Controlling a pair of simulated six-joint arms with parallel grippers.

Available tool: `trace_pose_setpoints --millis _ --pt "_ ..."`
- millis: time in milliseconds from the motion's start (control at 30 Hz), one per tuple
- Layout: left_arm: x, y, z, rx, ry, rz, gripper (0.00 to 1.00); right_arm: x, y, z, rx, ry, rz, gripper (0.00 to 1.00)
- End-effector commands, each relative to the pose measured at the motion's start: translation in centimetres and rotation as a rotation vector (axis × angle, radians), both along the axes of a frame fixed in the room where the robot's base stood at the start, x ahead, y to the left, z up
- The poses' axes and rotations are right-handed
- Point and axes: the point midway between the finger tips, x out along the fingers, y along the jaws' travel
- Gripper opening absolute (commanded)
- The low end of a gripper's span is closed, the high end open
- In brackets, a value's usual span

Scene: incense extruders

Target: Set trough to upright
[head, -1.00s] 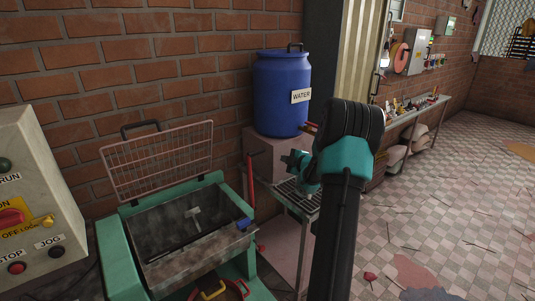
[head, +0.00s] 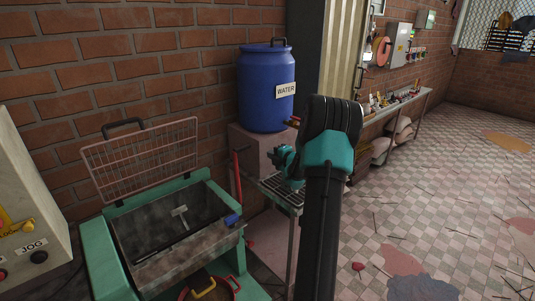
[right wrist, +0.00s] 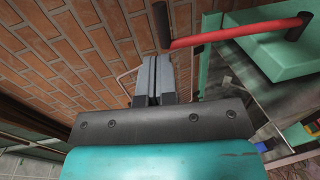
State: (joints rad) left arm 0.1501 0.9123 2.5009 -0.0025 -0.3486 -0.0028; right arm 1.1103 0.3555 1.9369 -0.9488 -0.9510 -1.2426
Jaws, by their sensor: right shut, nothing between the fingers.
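The trough (head: 190,259) is a worn grey metal box set in a green machine frame (head: 99,262) at lower left of the head view. Its open top faces up and toward me, and it looks tilted forward, though the exact angle is hard to tell. A pale T-shaped part shows inside, and a blue piece sits at its right corner. My right gripper (head: 284,158) is right of the trough, apart from it. In the right wrist view its fingers (right wrist: 153,80) are shut and empty. A red lever (right wrist: 240,32) with dark ends is just beyond them. My left gripper is not in view.
A raised wire guard (head: 140,158) stands behind the trough. A blue water barrel (head: 266,90) stands on a block by the brick wall. A grey control box (head: 30,215) is at far left. A red-rimmed pot is below the trough. The tiled floor at right is mostly open.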

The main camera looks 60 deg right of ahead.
Motion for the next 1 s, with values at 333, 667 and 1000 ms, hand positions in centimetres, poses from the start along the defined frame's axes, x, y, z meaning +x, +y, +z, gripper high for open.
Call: trace_pose_setpoints --millis 333,667,1000 --pt "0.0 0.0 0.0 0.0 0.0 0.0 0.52 5.2 -1.8 -0.9 0.0 -0.001 0.002 0.0" --pt "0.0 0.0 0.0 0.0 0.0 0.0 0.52 10.1 -3.7 -1.7 0.001 -0.001 0.001 0.0" --pt "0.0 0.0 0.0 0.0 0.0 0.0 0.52 11.8 -4.4 -2.0 0.001 0.0 0.0 0.0"
